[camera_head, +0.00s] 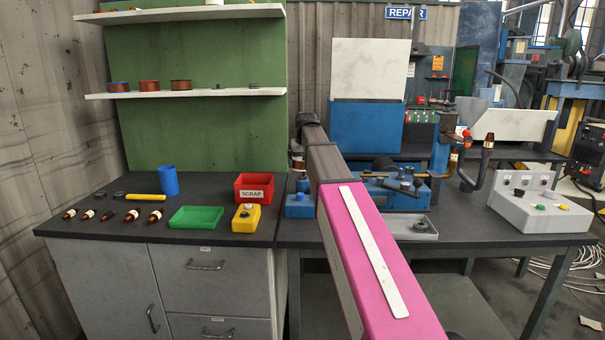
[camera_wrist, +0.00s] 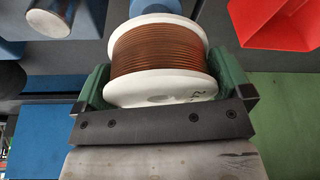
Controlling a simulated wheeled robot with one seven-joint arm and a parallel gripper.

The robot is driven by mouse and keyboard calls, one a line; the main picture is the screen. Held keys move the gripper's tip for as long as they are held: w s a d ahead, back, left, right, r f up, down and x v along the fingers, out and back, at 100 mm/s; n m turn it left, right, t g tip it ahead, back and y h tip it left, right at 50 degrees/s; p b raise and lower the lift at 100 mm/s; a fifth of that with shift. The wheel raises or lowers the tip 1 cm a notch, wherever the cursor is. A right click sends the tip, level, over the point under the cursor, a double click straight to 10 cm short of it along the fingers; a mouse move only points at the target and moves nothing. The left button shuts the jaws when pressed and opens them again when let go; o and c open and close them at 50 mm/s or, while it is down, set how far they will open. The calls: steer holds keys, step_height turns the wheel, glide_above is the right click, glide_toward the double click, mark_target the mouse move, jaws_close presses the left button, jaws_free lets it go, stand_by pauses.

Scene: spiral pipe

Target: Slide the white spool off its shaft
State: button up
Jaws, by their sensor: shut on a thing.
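The white spool (camera_wrist: 158,88), wound with copper-brown wire, fills the upper middle of the wrist view. My gripper (camera_wrist: 165,80) is shut on it, with one green finger at each side. A blue round part (camera_wrist: 155,7) shows just beyond the spool's far flange. The shaft itself is hidden, so I cannot tell how far the spool sits on it. In the head view, a small part of the spool (camera_head: 298,164) shows left of my arm, above a blue stand (camera_head: 303,184). My arm hides most of that spot and the gripper there.
A red scrap bin (camera_head: 254,196), yellow button box (camera_head: 246,227), green tray (camera_head: 196,218) and blue cup (camera_head: 168,180) stand left of the spool. A blue fixture (camera_head: 393,198) and a grey tray (camera_head: 420,235) lie right of my arm.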

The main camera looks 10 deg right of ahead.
steer(key=shift+r, duration=2.55)
